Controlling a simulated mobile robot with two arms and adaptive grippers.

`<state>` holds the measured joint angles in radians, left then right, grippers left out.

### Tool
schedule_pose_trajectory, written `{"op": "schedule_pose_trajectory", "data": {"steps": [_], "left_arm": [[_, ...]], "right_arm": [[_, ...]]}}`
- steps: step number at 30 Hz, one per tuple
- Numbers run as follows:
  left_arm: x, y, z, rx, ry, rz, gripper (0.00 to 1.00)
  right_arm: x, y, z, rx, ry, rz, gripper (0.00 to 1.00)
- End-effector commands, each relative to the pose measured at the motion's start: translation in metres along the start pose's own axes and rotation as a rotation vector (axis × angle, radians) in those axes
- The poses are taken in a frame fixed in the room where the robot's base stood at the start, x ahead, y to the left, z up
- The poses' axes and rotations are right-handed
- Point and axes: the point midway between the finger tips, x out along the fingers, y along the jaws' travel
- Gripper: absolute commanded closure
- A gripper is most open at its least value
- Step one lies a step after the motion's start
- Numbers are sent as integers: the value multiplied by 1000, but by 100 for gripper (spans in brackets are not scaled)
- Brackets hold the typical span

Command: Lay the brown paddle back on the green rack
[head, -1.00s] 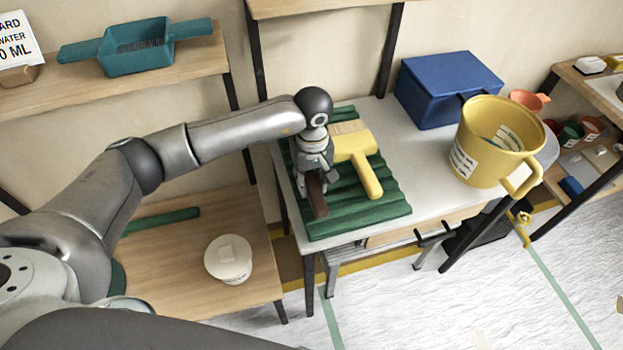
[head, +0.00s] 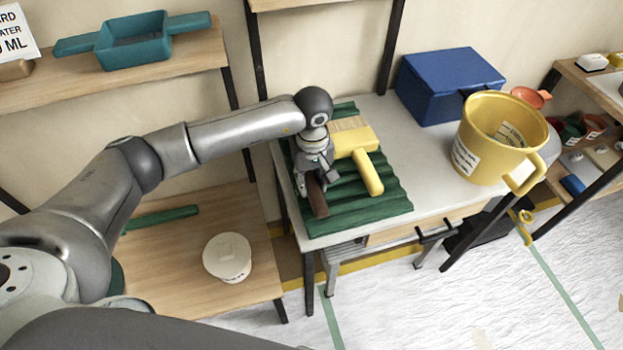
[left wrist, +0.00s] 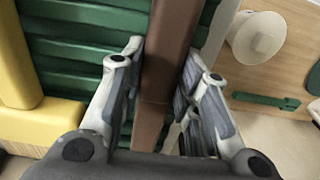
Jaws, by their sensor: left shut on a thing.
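The brown paddle (head: 317,198) is at the left part of the green rack (head: 367,205), which is ridged and lies on the white table. My left gripper (head: 314,178) points down over the rack with the paddle between its fingers. In the left wrist view the paddle (left wrist: 166,60) runs between the two fingers (left wrist: 160,85), with the rack's ridges (left wrist: 75,60) behind and to the left. The paddle's far end is hidden under the gripper in the head view. I cannot tell whether the paddle touches the ridges. My right gripper is not in view.
A yellow brush (head: 358,150) lies on the rack just right of the gripper. A blue box (head: 448,85) and a yellow bucket (head: 490,140) stand farther right on the table. A white lidded tub (head: 228,258) stands on the lower wooden table at left.

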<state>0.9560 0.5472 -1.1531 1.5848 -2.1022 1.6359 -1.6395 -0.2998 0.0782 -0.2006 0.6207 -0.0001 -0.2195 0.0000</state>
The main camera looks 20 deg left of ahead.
Motion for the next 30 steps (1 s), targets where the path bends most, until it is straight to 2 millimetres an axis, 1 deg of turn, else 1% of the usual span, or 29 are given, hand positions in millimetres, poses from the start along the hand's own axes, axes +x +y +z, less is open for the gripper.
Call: {"op": "schedule_pose_trajectory", "data": {"steps": [1,6,7,15,18,20,23,30], "left_arm": [[1,0,0,0,1,1,69],[0,0,0,0,1,0,47],[0,0,0,0,0,0,45],[0,0,0,0,-1,-1,45],[-4,0,0,0,0,0,45],[-10,0,0,0,1,1,45],[-28,0,-1,0,3,3,45],[-80,1,-2,0,4,4,45]], "right_arm": [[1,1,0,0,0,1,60],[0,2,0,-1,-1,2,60],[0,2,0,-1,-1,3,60],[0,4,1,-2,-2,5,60],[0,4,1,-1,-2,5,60],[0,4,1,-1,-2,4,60],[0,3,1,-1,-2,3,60],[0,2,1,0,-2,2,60]]}}
